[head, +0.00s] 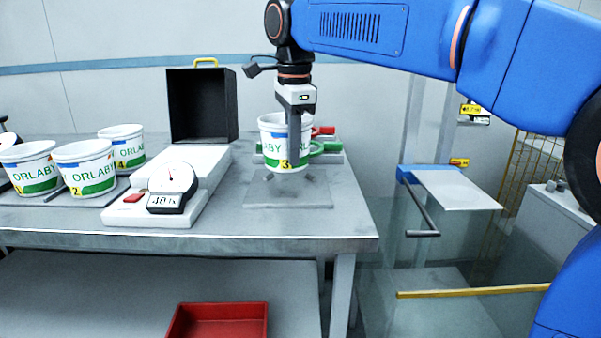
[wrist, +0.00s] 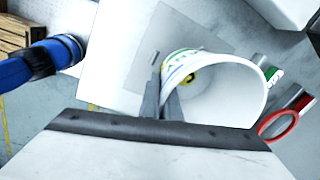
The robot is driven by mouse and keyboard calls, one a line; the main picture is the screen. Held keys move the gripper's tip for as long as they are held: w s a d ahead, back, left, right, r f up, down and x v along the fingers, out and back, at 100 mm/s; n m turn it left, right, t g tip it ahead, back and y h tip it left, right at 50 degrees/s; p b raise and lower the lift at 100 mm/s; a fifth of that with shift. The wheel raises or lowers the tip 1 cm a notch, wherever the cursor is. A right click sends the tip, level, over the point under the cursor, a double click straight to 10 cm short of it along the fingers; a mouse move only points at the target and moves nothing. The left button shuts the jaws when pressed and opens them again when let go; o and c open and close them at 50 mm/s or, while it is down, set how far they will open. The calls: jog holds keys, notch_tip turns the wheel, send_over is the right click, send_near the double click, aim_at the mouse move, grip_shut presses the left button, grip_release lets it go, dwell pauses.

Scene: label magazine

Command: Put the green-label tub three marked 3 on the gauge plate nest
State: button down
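The white tub (head: 272,148) has a green band and a yellow label marked 3. My gripper (head: 295,150) points down and is shut on the tub's wall. In the wrist view the tub (wrist: 225,95) shows its open mouth, with the fingers (wrist: 162,100) at its near-left wall. The tub is upright over the flat grey gauge plate (head: 262,200), which has small raised pieces around its nest. The tub's base looks slightly above these pieces; I cannot tell if it touches. The plate (wrist: 200,25) also shows partly in the wrist view, with the tub hiding some of it.
Several similar tubs (head: 85,168) stand at the left. A white dial scale (head: 172,188) is left of the plate, and a black open box (head: 202,105) is behind. Red and green handled items (head: 328,146) lie close behind the held tub. A red tray (head: 218,322) is below.

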jog(key=shift+w+d+f, duration=0.1)
jog(key=shift+d+f, duration=0.15)
jog(key=shift+f, duration=2.3)
jog(key=c, duration=2)
grip_release()
jog(key=shift+f, duration=0.1)
notch_tip(320, 180, up, 12)
jog(key=s, duration=0.1)
jog(key=shift+s, duration=0.15)
jog(key=shift+d, duration=0.1)
